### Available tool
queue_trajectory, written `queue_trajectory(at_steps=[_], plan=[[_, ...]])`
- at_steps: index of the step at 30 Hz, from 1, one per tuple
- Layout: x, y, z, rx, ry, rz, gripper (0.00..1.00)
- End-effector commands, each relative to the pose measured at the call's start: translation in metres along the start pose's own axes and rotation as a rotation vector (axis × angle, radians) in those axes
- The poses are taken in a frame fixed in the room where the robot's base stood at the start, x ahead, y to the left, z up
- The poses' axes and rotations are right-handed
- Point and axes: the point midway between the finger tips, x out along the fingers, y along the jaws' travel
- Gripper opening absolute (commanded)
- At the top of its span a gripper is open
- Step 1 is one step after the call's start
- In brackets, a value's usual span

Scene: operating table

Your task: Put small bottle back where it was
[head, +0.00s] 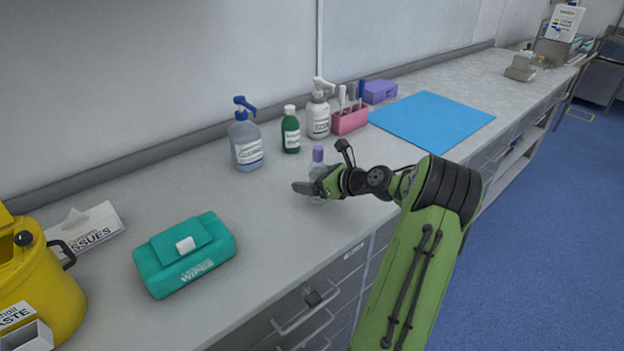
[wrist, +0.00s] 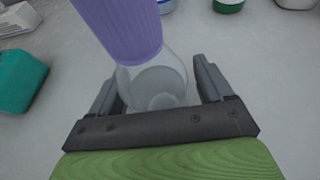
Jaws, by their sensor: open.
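The small bottle (head: 318,170) is clear with a purple cap and stands upright on the grey counter, near its front edge. It also shows in the wrist view (wrist: 155,80), where its clear body is between the two fingers. My gripper (head: 312,188) is at the bottle's lower part in the head view. In the wrist view my gripper (wrist: 158,92) is open, with a finger on each side of the bottle and a visible gap at the right finger. Part of the bottle is hidden behind my gripper in the head view.
Behind stand a blue-pump bottle (head: 246,142), a green bottle (head: 290,132), a white pump bottle (head: 318,112) and a pink rack (head: 350,120). A blue mat (head: 430,118) lies right. Teal wipes (head: 185,255), a tissue box (head: 88,228) and a yellow bin (head: 45,285) are left.

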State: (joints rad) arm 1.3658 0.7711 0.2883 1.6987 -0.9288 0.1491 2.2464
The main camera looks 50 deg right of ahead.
Motion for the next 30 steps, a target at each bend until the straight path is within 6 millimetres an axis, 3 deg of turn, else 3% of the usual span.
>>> queue_trajectory(at_steps=[5, 15, 18, 22, 30], plan=[[-0.007, -0.001, 0.003, 0.001, 0.001, -0.002, 0.80], [-0.093, -0.001, 0.006, 0.002, 0.000, -0.004, 0.80], [-0.111, -0.001, 0.005, 0.001, 0.000, -0.002, 0.80], [-0.121, 0.000, 0.004, 0.001, -0.001, 0.000, 0.80], [-0.121, 0.000, 0.003, 0.000, 0.000, 0.001, 0.80]])
